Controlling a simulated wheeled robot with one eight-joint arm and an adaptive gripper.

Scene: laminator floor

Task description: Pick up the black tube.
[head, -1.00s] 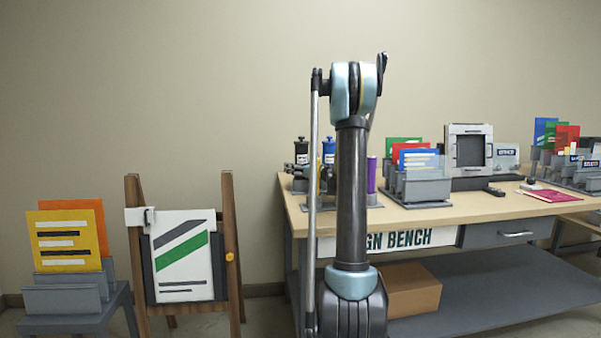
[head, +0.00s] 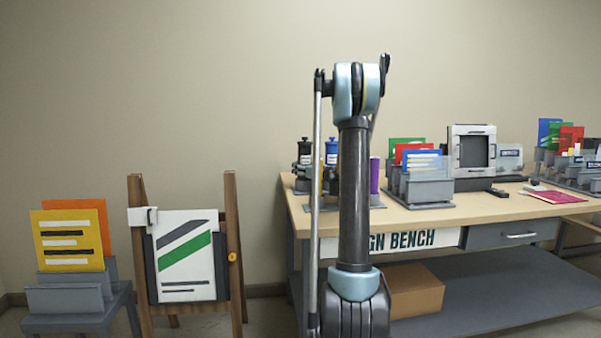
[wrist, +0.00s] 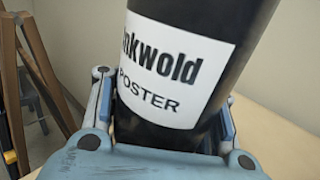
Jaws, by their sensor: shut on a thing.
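In the wrist view, the black tube (wrist: 205,75) fills the middle of the picture, with a white label reading "POSTER" and part of a name. My gripper (wrist: 166,112) is shut on it, one finger on each side. The tube leans to the right in this view; its top is cut off by the frame and its lower end is hidden by the gripper. In the head view my arm stands upright before the bench's left part and hides the gripper. I cannot make out the held tube there.
The bench (head: 450,212) holds black (head: 304,158) and blue (head: 331,152) containers, a purple tube (head: 374,176), a grey rack (head: 428,190) of coloured sheets and a framed device (head: 471,157). An easel with a poster (head: 186,262) and a stand of cards (head: 70,242) are left.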

